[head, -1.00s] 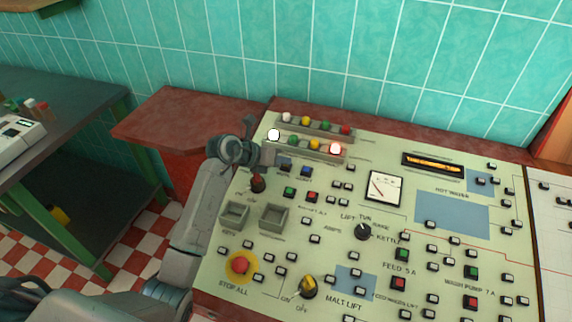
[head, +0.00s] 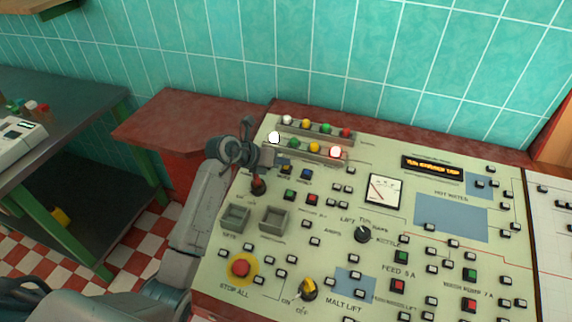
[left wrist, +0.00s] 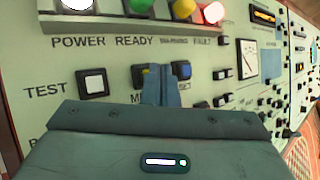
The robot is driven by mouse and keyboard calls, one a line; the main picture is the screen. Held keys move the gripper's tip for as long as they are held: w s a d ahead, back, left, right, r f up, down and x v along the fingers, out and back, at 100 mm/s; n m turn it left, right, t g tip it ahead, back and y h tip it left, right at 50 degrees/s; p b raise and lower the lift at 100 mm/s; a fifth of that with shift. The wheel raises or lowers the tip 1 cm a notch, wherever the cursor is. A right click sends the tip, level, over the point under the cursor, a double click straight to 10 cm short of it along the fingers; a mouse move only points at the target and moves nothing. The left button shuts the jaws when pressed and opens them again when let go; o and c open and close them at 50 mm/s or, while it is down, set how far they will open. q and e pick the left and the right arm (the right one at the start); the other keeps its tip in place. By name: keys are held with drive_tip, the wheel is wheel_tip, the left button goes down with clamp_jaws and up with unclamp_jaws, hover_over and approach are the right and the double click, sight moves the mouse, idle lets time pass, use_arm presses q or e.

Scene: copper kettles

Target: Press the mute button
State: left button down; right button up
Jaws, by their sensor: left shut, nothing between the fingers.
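The yellow button (head: 284,169) sits on the pale green panel below the lamp row, left of a blue button (head: 306,173). In the left wrist view the yellow button (left wrist: 137,76) is partly hidden behind my fingers. The label below it starts with "M"; the rest is covered. My left gripper (head: 267,157) is shut and empty, at the panel's upper left. In the left wrist view its fingertips (left wrist: 161,80) are in front of the yellow button's right part. I cannot tell whether they touch it. My right gripper is not in view.
A white test button (left wrist: 93,83) is left of the yellow one. The white power lamp (head: 274,138) and the red fault lamp (head: 335,152) are lit. A knob (head: 258,186) and two grey square recesses lie below my left gripper. A red stop button (head: 240,268) is lower left.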

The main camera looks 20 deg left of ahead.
use_arm(q)
drive_tip(key=shift+r, duration=0.15)
drive_tip(key=r+p, duration=0.2)
drive_tip(key=s+r+p, duration=0.1)
drive_tip(key=r+p, duration=0.1)
drive_tip(key=r, duration=0.1)
idle(0.4)
idle(0.5)
